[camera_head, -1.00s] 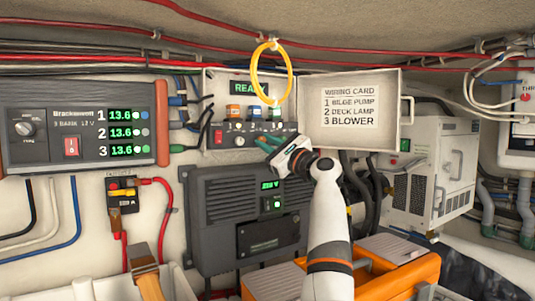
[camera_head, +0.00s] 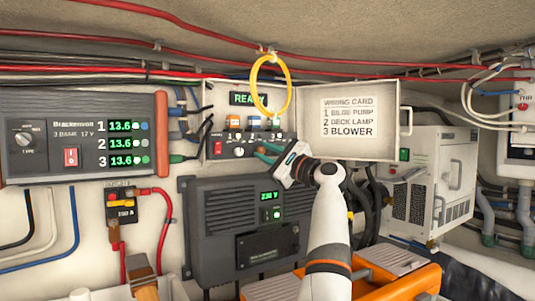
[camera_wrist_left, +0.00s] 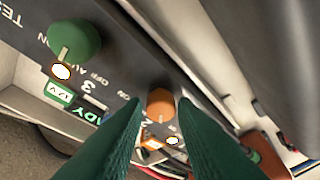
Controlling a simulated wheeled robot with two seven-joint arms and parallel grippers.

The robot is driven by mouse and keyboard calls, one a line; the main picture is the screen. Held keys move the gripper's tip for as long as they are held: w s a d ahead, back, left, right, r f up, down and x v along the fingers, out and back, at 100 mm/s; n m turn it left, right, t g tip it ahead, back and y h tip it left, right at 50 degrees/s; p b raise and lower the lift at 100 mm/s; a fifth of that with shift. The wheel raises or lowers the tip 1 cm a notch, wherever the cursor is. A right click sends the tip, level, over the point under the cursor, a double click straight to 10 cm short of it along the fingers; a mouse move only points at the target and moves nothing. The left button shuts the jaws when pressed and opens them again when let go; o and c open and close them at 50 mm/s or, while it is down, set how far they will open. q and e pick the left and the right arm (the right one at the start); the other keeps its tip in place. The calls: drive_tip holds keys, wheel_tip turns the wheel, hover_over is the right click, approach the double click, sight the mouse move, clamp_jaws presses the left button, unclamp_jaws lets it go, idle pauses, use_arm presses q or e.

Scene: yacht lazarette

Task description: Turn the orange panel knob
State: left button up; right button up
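The orange knob (camera_wrist_left: 160,103) shows in the left wrist view on the dark switch panel (camera_wrist_left: 118,48). My left gripper (camera_wrist_left: 160,108) is open, with its dark green fingertips on either side of the knob and no clear contact. In the head view my left gripper (camera_head: 262,152) is at the front of the switch panel (camera_head: 226,151), under the lit display. A green knob (camera_wrist_left: 74,38) sits on the same panel. My right gripper is not in view.
An open lid with a wiring card (camera_head: 348,117) stands right of the panel. A yellow ring (camera_head: 256,88) hangs above it. A dark power unit (camera_head: 225,225) is below.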

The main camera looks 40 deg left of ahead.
use_arm(q)
drive_tip(key=shift+o, duration=1.3)
drive_tip(key=shift+w+a+f, duration=0.1)
drive_tip(key=shift+a, duration=0.05)
drive_tip(key=shift+d, duration=0.2)
drive_tip(key=d+b, duration=0.1)
drive_tip(key=d, duration=1.3)
drive_tip(key=shift+d+f+b, duration=0.3)
drive_tip(key=shift+f+b, duration=0.05)
drive_tip(key=shift+f, duration=0.05)
